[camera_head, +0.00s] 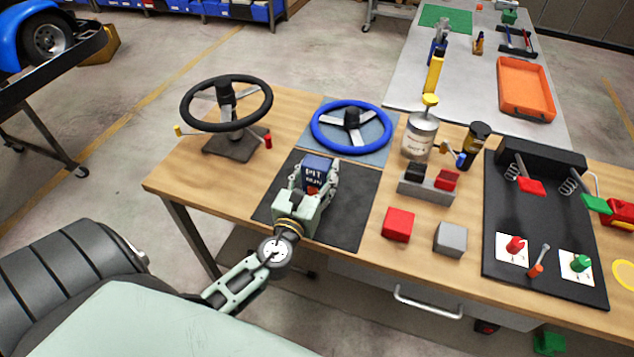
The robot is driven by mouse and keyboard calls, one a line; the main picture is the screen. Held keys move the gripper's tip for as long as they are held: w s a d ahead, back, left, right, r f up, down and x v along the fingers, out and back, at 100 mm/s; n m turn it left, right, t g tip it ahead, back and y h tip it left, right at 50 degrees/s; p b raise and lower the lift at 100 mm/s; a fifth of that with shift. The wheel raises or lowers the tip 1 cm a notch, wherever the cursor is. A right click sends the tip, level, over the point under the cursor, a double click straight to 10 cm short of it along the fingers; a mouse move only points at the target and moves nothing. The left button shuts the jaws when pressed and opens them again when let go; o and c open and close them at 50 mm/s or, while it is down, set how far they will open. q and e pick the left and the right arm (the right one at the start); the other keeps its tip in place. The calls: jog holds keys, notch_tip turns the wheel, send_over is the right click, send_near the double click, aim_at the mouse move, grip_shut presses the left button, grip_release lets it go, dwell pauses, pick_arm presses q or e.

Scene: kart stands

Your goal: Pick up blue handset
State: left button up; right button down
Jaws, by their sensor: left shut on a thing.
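The blue handset (318,168) is over the dark mat (345,222) on the wooden table, with white lettering on its face. My left gripper (314,182) has its fingers around the handset and is shut on it. The fingers and palm hide its lower part, so I cannot tell whether it touches the mat. My right gripper does not show.
A black steering wheel (227,103) stands behind left and a blue steering wheel (351,127) just behind the handset. A metal can (420,137), a red block (398,224) and a grey block (450,239) stand to the right. The table's left end is clear.

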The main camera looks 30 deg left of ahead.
pick_arm(q)
jog(key=c, duration=0.4)
jog(key=shift+c, duration=0.3)
jog(key=shift+r, duration=0.15)
